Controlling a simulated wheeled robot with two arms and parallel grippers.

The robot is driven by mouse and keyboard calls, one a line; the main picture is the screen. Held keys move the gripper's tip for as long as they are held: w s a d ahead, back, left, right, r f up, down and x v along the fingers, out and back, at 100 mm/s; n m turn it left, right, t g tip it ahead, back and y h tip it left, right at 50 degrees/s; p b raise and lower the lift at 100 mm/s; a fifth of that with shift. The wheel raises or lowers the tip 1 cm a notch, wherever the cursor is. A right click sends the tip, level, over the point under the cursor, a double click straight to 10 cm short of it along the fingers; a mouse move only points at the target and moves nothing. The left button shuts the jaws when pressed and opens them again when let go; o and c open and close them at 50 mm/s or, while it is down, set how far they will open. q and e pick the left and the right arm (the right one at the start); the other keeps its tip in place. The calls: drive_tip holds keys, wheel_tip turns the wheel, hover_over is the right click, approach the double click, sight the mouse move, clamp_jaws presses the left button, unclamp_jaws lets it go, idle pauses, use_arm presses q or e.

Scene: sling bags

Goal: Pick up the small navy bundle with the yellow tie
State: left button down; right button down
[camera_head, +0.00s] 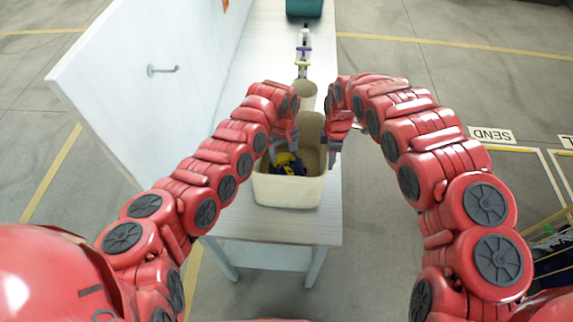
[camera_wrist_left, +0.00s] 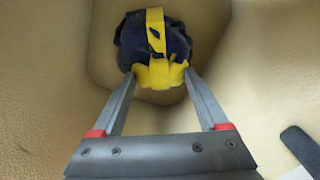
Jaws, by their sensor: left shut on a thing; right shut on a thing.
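The small navy bundle with the yellow tie (camera_wrist_left: 150,42) lies inside the beige bin (camera_head: 290,194). It also shows in the head view (camera_head: 288,166), partly covered by my left gripper (camera_head: 284,153). In the left wrist view the fingers of my left gripper (camera_wrist_left: 160,76) reach down on both sides of the bundle and are shut on it. The bundle appears low in the bin; whether it touches the floor of the bin is unclear. My right gripper (camera_head: 333,150) is at the bin's right wall, shut on that wall. Its dark finger shows at the right edge of the left wrist view.
The bin stands on a narrow white table (camera_head: 265,228) near its front end. A smaller beige container (camera_head: 307,96), a bottle (camera_head: 304,42) and a teal bin (camera_head: 304,8) stand further back. A white panel with a hook (camera_head: 163,70) rises at the left.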

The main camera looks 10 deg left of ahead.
use_arm(q)
drive_tip(key=shift+r, duration=0.1)
wheel_tip(320, 180, up, 10)
use_arm(e)
drive_tip(key=shift+c, duration=1.4)
unclamp_jaws()
drive_tip(key=shift+r, duration=0.1)
drive_tip(key=r, duration=0.7)
drive_tip(key=shift+w+d, duration=0.2)
drive_tip(key=shift+s+a+r, duration=0.15)
drive_tip(key=shift+r, duration=0.8)
wheel_tip(320, 180, up, 2)
drive_tip(key=shift+r, duration=0.15)
drive_tip(key=shift+s+r, duration=0.1)
drive_tip(key=shift+r, duration=0.2)
